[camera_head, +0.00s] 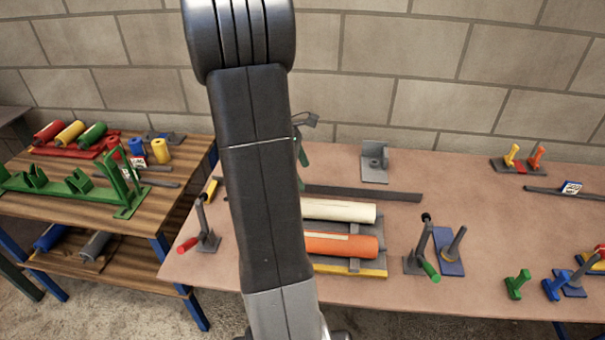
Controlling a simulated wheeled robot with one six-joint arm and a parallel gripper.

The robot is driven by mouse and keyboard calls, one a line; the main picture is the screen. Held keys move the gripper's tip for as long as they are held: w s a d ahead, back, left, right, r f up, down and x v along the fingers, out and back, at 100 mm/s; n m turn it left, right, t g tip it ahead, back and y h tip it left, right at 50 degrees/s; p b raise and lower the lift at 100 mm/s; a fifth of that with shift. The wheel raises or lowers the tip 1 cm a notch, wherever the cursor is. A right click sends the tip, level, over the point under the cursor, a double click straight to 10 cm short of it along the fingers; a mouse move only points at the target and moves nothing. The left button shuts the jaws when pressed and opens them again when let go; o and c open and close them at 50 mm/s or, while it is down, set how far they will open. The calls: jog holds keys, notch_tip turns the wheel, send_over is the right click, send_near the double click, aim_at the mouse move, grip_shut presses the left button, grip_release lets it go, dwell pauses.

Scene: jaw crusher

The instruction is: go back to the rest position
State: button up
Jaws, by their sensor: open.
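My arm (262,180) rises through the middle of the camera_head view, from the bottom edge to a large dark joint at the top edge. My gripper is not visible in this view, so its place relative to the objects cannot be seen. The arm stands in front of the brown table (455,185) and hides part of it. A cream cylinder (345,211) and an orange cylinder (345,245) lie side by side on a cradle, their left ends behind my arm.
A lever with a red handle (205,228) stands left of my arm; one with a green handle (425,250) stands right. A grey bracket (375,163) sits at the back. A wooden bench (185,170) with coloured cylinders and a green frame (125,190) is at left. A block wall (420,70) closes the back.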

aim_at(317, 202)
jog(key=shift+f, duration=0.1)
jog(key=b+x, duration=0.1)
jog(key=x, duration=1.3)
jog(key=shift+s, duration=0.1)
jog(key=shift+a+r, duration=0.1)
jog(key=shift+r, duration=0.25)
jog(key=shift+a, duration=0.1)
